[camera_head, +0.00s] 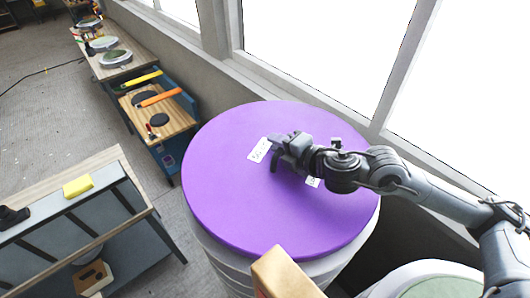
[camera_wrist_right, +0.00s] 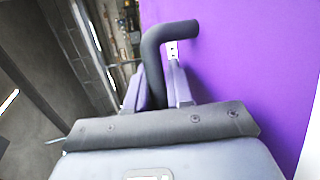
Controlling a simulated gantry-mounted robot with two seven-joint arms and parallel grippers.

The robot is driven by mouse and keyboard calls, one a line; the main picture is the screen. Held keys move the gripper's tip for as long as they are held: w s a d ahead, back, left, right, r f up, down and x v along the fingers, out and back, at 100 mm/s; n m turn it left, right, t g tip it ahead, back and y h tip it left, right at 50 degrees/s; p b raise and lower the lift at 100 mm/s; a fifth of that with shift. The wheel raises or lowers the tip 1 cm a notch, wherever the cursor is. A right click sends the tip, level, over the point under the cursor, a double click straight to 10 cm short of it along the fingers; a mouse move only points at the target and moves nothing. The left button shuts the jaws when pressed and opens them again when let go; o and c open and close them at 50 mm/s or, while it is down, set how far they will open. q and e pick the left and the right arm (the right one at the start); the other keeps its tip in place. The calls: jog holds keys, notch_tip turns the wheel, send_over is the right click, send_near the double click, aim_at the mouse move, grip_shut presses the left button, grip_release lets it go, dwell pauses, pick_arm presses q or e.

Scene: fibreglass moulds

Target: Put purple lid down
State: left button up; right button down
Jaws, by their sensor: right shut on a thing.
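The round purple lid (camera_head: 240,205) is over the white ribbed drum (camera_head: 212,250) in the head view, and its purple face (camera_wrist_right: 240,70) fills the right of the right wrist view. My right gripper (camera_head: 279,150) is at the lid's middle. In the wrist view, the right gripper (camera_wrist_right: 162,95) is shut on the lid's dark bent handle (camera_wrist_right: 168,36). The lid covers the drum's top, and I cannot tell whether a small gap is left between them. My left gripper is not in view.
A window wall (camera_head: 275,68) runs close behind the drum. A second white container with a greenish top (camera_head: 440,287) stands at lower right. A cardboard-coloured box (camera_head: 285,272) is in front. A bench with a yellow block (camera_head: 77,186) is at left, with open floor beyond.

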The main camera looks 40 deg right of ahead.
jog(key=shift+w+f, duration=0.1)
jog(key=shift+w, duration=0.05)
notch_tip(320, 180, down, 4)
jog(key=b, duration=0.4)
jog(key=c, duration=1)
grip_release()
jog(key=shift+f, duration=0.1)
